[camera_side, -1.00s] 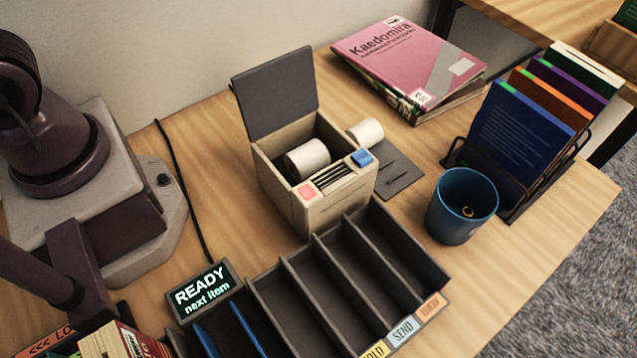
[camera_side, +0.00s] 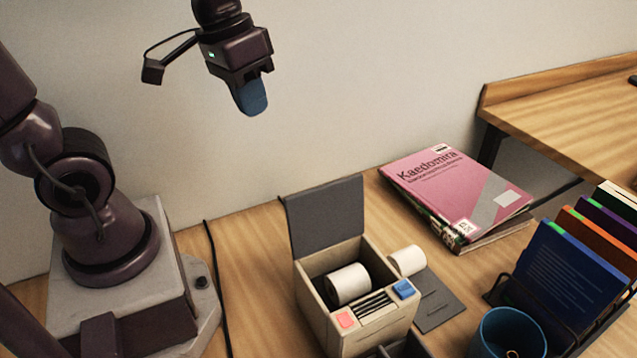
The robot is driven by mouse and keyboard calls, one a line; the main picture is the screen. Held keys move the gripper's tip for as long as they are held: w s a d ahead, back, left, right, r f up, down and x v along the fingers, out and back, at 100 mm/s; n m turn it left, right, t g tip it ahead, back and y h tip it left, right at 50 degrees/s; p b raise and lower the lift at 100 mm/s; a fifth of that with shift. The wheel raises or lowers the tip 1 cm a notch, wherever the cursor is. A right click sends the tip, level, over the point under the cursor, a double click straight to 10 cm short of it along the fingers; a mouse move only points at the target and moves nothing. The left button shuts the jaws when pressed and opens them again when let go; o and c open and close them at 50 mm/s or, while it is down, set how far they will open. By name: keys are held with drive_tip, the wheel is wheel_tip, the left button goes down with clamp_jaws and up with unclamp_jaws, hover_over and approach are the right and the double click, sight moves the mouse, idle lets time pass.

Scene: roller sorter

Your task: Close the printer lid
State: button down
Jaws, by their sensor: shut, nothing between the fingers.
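The printer (camera_side: 372,342) is a beige box near the middle bottom of the view. Its dark grey lid (camera_side: 326,217) stands upright, open at the back edge. A white paper roll (camera_side: 347,284) lies inside the open bay. A pink button and a blue button sit on the front top, with dark slots between them. My gripper (camera_side: 253,108) is high above the table, up and to the left of the lid, well apart from it. Its blue fingertips are together and hold nothing.
A blue cup (camera_side: 509,335) and a rack of upright books (camera_side: 572,275) are at the right. A black cable (camera_side: 214,270) runs left of the printer.

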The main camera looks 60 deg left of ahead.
drive_tip(key=w+a+f+g+h, duration=0.2)
drive_tip(key=w+a+f+h, duration=0.1)
drive_tip(key=w+f, duration=0.1)
drive_tip(key=m+h, duration=0.1)
drive_tip(key=m, duration=0.1)
approach(322, 212)
drive_tip(key=shift+w+d+f, duration=0.1)
drive_tip(key=shift+w+f, duration=0.05)
drive_tip(key=shift+f, duration=0.7)
drive_tip(key=shift+w+d+f, duration=0.1)
drive_tip(key=shift+w+f, duration=0.05)
drive_tip(key=shift+f, duration=0.7)
drive_tip(key=shift+w+d+f, duration=0.1)
drive_tip(key=shift+w+f, duration=0.05)
drive_tip(key=shift+f, duration=0.7)
